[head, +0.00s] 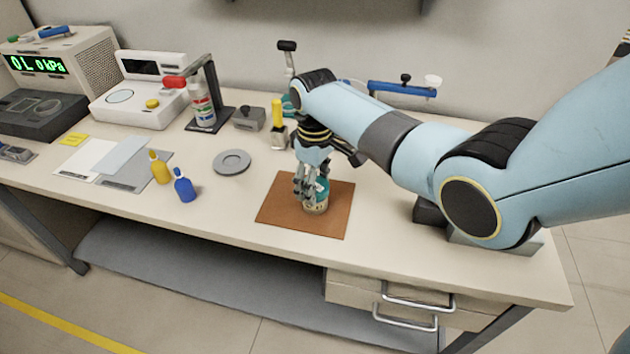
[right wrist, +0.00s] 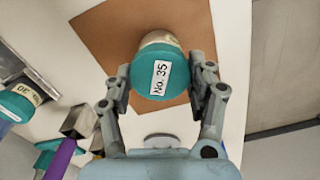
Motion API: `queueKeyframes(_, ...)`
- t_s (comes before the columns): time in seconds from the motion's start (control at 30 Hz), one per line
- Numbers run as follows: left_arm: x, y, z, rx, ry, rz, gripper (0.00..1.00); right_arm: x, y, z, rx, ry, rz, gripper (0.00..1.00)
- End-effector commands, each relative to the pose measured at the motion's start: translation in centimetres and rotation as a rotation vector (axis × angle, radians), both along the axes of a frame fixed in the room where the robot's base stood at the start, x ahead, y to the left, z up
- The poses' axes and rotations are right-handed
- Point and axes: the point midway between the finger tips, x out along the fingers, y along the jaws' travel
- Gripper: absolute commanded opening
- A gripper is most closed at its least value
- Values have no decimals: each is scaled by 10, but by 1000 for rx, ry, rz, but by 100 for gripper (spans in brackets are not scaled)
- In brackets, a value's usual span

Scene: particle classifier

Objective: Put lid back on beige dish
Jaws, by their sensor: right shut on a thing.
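The beige dish (head: 316,207) stands on a brown mat (head: 277,207). Its side also shows beyond the lid in the right wrist view (right wrist: 159,39). A teal lid (right wrist: 150,80) with a white "No. 35" label is at the dish's top; I cannot tell whether it is fully seated. In the head view the lid (head: 322,186) is partly hidden by my fingers. My right gripper (head: 309,188) points down over the mat, its fingers shut on the lid from both sides, as the right wrist view (right wrist: 162,80) shows. My left gripper is not in view.
A grey round plate (head: 232,162) lies left of the mat. Yellow (head: 159,168) and blue (head: 184,186) bottles stand farther left. A white balance (head: 140,98) and a clamp stand with a bottle (head: 201,105) are behind. The table front beside the mat is clear.

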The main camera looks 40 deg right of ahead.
Motion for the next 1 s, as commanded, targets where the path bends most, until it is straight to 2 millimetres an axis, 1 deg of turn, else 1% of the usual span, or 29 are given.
queueKeyframes(0.73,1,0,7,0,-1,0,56,0,0,0,0,1,0,25)
queueKeyframes(1.0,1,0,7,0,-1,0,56,0,0,-1,0,1,0,25)
